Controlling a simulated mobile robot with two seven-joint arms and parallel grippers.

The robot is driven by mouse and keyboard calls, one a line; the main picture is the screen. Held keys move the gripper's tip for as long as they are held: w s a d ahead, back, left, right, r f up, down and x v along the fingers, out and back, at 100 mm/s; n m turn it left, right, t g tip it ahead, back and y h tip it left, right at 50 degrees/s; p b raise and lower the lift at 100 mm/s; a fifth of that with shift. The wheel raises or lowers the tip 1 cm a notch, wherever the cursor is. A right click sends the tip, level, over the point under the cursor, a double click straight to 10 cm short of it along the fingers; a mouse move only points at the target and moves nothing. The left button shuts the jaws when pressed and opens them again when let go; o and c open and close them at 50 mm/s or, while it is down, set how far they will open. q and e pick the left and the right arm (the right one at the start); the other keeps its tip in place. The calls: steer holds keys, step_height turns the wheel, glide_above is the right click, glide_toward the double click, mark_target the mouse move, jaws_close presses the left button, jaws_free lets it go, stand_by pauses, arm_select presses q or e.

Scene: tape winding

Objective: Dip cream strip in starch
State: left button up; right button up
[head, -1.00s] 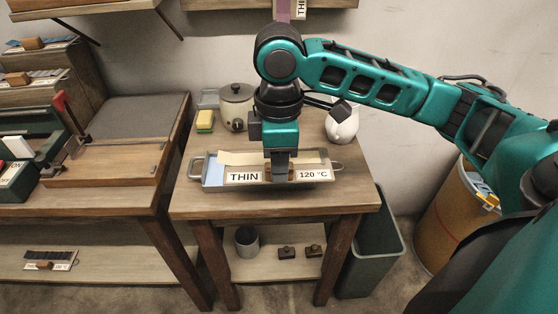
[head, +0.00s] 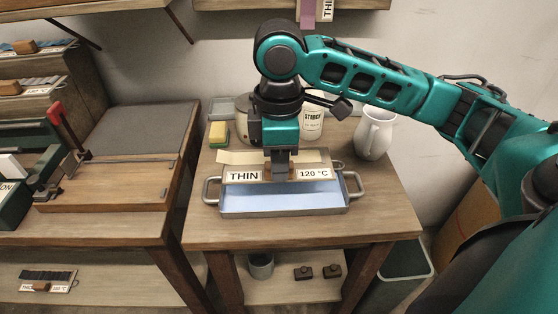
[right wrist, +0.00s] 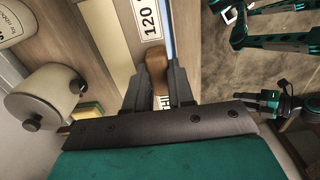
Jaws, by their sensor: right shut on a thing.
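My right gripper (head: 279,176) is shut on the brown wooden handle (right wrist: 156,68) of a holder with white labels (head: 243,176) reading THIN and 120 °C. A long cream strip (head: 240,157) shows just behind the labels, partly hidden by the gripper. The holder is over the rear part of a grey metal tray (head: 212,195) with looped handles. Pale blue starch (head: 290,198) shows in the front part of the tray. I cannot tell whether the strip touches the liquid.
Behind the tray stand a yellow-green sponge (head: 218,134), a lidded pot (right wrist: 47,92) partly hidden in the head view, a jar labelled STARCH (head: 313,123) and a white jug (head: 375,132). A wooden bench (head: 100,222) stands left, a bin (head: 405,262) right.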

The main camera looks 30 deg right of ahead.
steer(key=shift+f+b, duration=0.45)
steer(key=shift+f, duration=0.4)
steer(key=shift+f+b, duration=0.25)
steer(key=shift+b, duration=0.35)
steer(key=shift+f+b, duration=0.7)
steer(key=shift+b, duration=0.35)
steer(key=shift+f, duration=0.1)
arm_select(q)
steer(key=shift+w+d+f+p, duration=0.15)
steer(key=shift+w+f+p, duration=0.1)
steer(key=shift+f, duration=0.5)
steer(key=shift+w+d+f+p, duration=0.1)
steer(key=shift+w+f, duration=0.1)
steer(key=shift+f, duration=0.5)
arm_select(e)
steer(key=shift+f, duration=1.6)
arm_select(q)
steer(key=shift+r, duration=0.3)
arm_select(e)
steer(key=shift+f, duration=0.2)
arm_select(q)
steer(key=shift+r+p, duration=0.1)
steer(key=shift+p, duration=0.3)
arm_select(e)
steer(key=shift+f, duration=0.25)
arm_select(q)
steer(key=shift+w+d, duration=0.1)
